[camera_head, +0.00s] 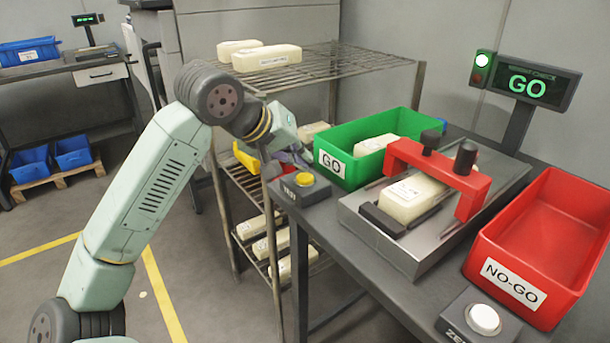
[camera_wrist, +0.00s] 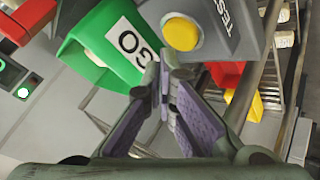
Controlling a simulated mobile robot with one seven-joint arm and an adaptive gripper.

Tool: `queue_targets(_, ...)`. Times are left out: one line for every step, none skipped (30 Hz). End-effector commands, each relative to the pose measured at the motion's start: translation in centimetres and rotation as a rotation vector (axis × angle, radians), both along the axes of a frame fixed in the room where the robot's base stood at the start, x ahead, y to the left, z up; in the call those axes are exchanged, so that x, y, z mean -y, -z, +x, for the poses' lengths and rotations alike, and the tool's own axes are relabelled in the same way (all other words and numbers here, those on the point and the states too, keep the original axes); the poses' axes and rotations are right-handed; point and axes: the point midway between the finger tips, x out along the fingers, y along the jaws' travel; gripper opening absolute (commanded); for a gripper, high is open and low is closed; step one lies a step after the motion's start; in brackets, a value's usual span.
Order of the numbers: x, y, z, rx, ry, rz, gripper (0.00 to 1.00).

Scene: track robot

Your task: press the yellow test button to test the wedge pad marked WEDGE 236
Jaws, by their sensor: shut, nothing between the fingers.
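The yellow test button (camera_head: 305,179) sits on a grey box marked TEST at the table's left edge. It also shows at the top of the wrist view (camera_wrist: 181,33). My gripper (camera_head: 294,160) is shut and empty beside the TEST box. In the wrist view its fingertips (camera_wrist: 163,72) meet just below the button; I cannot tell whether they touch the box. A cream wedge pad (camera_head: 412,197) lies in the metal fixture (camera_head: 420,255) under a red bridge (camera_head: 440,165); its label is too small to read. The display (camera_head: 527,85) reads GO in green.
A green GO bin (camera_head: 336,182) holding a cream pad stands behind the TEST box. A red NO-GO bin (camera_head: 515,284) is at the right. A white button (camera_head: 485,318) on a box marked ZE… is in front. A wire rack (camera_head: 330,62) with several pads stands behind my arm.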

Motion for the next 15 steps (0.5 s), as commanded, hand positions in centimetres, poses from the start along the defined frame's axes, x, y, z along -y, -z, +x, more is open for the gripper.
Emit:
queue_targets(0.0, 0.0, 0.0, 0.000, 0.000, 0.000, 0.00)
queue_targets(0.0, 0.0, 0.0, 0.000, 0.000, 0.000, 0.00)
queue_targets(0.0, 0.0, 0.0, 0.000, 0.000, 0.000, 0.00)
queue_targets(0.0, 0.0, 0.0, 0.000, 0.000, 0.000, 0.00)
queue_targets(0.0, -0.1, 0.0, 0.000, 0.000, 0.000, 0.00)
queue_targets(0.0, -0.2, 0.0, 0.000, 0.000, 0.000, 0.00)
queue_targets(0.0, -0.4, 0.0, 0.000, 0.000, 0.000, 0.00)
queue_targets(0.0, -0.5, 0.0, 0.000, 0.000, 0.000, 0.00)
queue_targets(0.0, -0.9, 0.0, 0.000, 0.000, 0.000, 0.00)
queue_targets(0.0, -1.1, 0.0, 0.000, 0.000, 0.000, 0.00)
queue_targets(0.0, -1.4, 0.0, 0.001, -0.001, 0.000, 0.00)
queue_targets(0.0, -1.9, 0.0, 0.001, -0.001, 0.000, 0.00)
queue_targets(0.0, -2.2, 0.0, 0.001, -0.001, 0.000, 0.00)
queue_targets(0.0, -2.5, 0.0, 0.002, -0.002, 0.001, 0.00)
queue_targets(0.0, -2.9, 0.0, 0.002, -0.002, 0.001, 0.00)
